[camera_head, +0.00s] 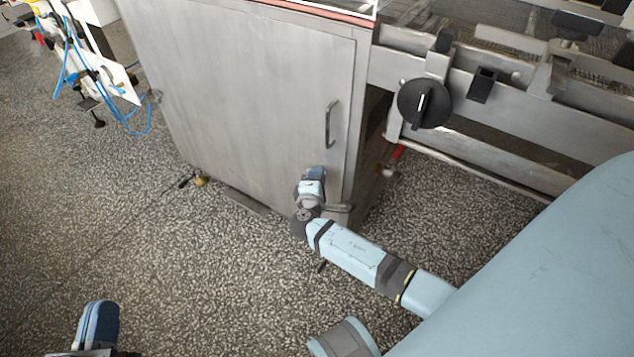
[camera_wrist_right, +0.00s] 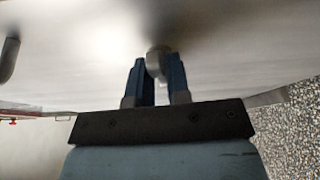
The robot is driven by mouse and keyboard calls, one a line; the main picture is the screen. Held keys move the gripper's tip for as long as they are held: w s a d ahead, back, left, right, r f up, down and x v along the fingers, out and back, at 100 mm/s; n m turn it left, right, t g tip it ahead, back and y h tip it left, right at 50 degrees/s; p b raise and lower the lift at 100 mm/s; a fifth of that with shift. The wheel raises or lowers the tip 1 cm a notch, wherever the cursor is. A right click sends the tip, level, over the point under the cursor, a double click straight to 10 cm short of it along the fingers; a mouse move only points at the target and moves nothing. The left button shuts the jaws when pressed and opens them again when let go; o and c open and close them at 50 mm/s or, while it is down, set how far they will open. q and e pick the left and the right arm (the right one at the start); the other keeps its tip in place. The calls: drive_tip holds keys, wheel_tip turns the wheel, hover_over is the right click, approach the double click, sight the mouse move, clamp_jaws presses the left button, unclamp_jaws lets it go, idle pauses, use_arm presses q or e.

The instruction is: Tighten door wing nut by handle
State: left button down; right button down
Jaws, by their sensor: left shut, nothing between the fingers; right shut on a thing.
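A grey metal cabinet door (camera_head: 250,95) carries an upright bar handle (camera_head: 331,125) near its right edge. My right gripper (camera_head: 315,172) is at the door's lower right, below the handle. In the right wrist view the two blue fingers (camera_wrist_right: 158,78) are shut on a small rounded grey piece on the door, which I take for the wing nut (camera_wrist_right: 158,58). The fingers hide part of it, and its wings are not clear. The handle's end also shows at the left of that view (camera_wrist_right: 10,58). My left gripper (camera_head: 98,325) is shut and empty over the floor, at the bottom left.
A black round knob (camera_head: 424,103) sits on the machine frame (camera_head: 400,70) right of the door. A red-ended pipe (camera_head: 397,152) runs low beside the cabinet. A white stand with blue hoses (camera_head: 118,85) is at upper left.

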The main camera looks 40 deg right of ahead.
use_arm(q)
drive_tip(key=shift+d+f+m+g+b, duration=0.15)
drive_tip(key=shift+f+g+b, duration=0.5)
drive_tip(key=shift+f, duration=0.75)
drive_tip(key=shift+d+f+m+g+b, duration=0.15)
drive_tip(key=shift+f+g+b, duration=0.45)
drive_tip(key=shift+f, duration=0.8)
use_arm(e)
drive_tip(key=shift+f+m+t+h, duration=0.1)
drive_tip(key=shift+m+t+h, duration=0.2)
drive_tip(key=shift+m, duration=0.7)
drive_tip(key=c, duration=1.2)
unclamp_jaws()
drive_tip(key=shift+o, duration=0.2)
use_arm(q)
drive_tip(key=shift+a, duration=0.1)
